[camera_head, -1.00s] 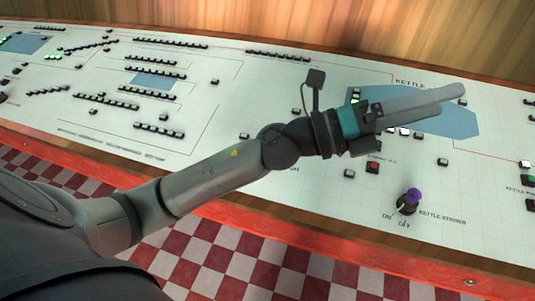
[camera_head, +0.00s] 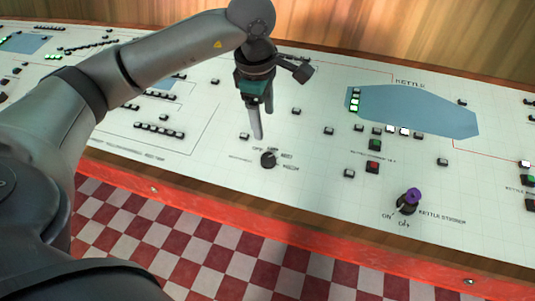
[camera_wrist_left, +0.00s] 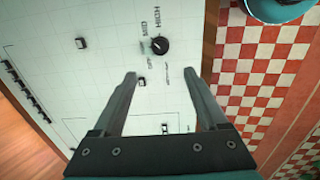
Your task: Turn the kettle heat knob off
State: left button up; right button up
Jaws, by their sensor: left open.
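A small black rotary knob (camera_head: 268,159) sits on the white control panel, with small labels around it. My left gripper (camera_head: 257,137) points down over the panel, just up and left of the knob in the head view. In the left wrist view its two fingers (camera_wrist_left: 163,77) are apart with nothing between them. The knob is not touched. My right gripper is not in view.
A purple-topped knob (camera_head: 413,195) labelled KETTLE STIRRER stands at the right. Red (camera_head: 373,167) and green (camera_head: 375,144) buttons and a blue KETTLE display (camera_head: 425,115) are nearby. A wooden rail (camera_head: 240,198) edges the panel's front.

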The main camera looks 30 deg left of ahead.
aim_at(268, 157)
pick_arm(q)
jog(key=b+x, duration=0.2)
jog(key=x, duration=1.1)
jog(key=shift+a+f, duration=0.1)
jog(key=shift+f, duration=0.95)
jog(key=shift+c, duration=0.3)
jog(key=shift+w, duration=0.1)
jog(key=shift+c, duration=0.7)
jog(key=c, duration=0.8)
grip_shut()
